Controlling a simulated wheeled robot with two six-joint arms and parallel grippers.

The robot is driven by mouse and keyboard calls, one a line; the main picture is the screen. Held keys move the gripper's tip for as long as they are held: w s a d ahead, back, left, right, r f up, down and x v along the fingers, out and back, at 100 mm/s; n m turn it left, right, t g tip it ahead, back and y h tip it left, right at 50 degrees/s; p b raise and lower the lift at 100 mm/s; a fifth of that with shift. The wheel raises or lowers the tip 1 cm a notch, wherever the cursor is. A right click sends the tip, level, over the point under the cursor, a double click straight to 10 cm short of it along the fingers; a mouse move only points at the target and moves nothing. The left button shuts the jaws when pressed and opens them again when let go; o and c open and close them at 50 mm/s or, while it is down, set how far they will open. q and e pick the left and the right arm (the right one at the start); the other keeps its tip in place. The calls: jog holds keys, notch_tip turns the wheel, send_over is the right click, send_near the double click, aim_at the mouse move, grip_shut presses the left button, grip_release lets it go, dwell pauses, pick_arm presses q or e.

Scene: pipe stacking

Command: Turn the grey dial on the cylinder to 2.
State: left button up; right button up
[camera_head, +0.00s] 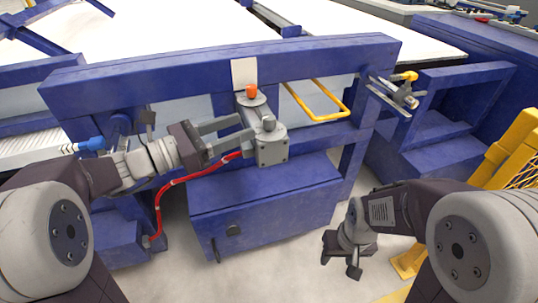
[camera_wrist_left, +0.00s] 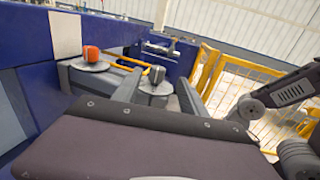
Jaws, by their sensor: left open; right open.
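The grey dial (camera_head: 268,123) sits on a round plate on top of the grey cylinder unit (camera_head: 271,153), mounted on the blue frame. An orange dial (camera_head: 251,90) stands on another round plate just behind it. My left gripper (camera_head: 243,127) is open, its fingers reaching from the left toward the grey dial. In the left wrist view the grey dial (camera_wrist_left: 157,74) appears between the two fingers, beyond their tips, and the orange dial (camera_wrist_left: 91,54) is left of them. I cannot read the dial's setting. My right gripper (camera_head: 341,266) is open and empty, hanging low over the floor.
A red hose (camera_head: 166,188) curves below my left gripper. A yellow handle (camera_head: 320,106) is right of the dials. A blue box (camera_head: 265,200) lies below the cylinder. A yellow fence (camera_head: 511,150) stands at the right. The floor around my right gripper is mostly clear.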

aim_at(269, 116)
pick_arm(q)
jog(key=b+x, duration=0.1)
jog(key=x, duration=0.1)
jog(key=b+x, duration=0.1)
jog(key=x, duration=0.2)
jog(key=f+b+x, duration=0.1)
jog(key=x, duration=0.2)
jog(key=shift+w+d, duration=0.15)
jog(key=shift+w, duration=0.05)
jog(key=shift+w+d+r, duration=0.1)
jog(key=shift+d+r, duration=0.05)
jog(key=shift+d, duration=0.05)
grip_shut()
pick_arm(e)
notch_tip(269, 116, down, 4)
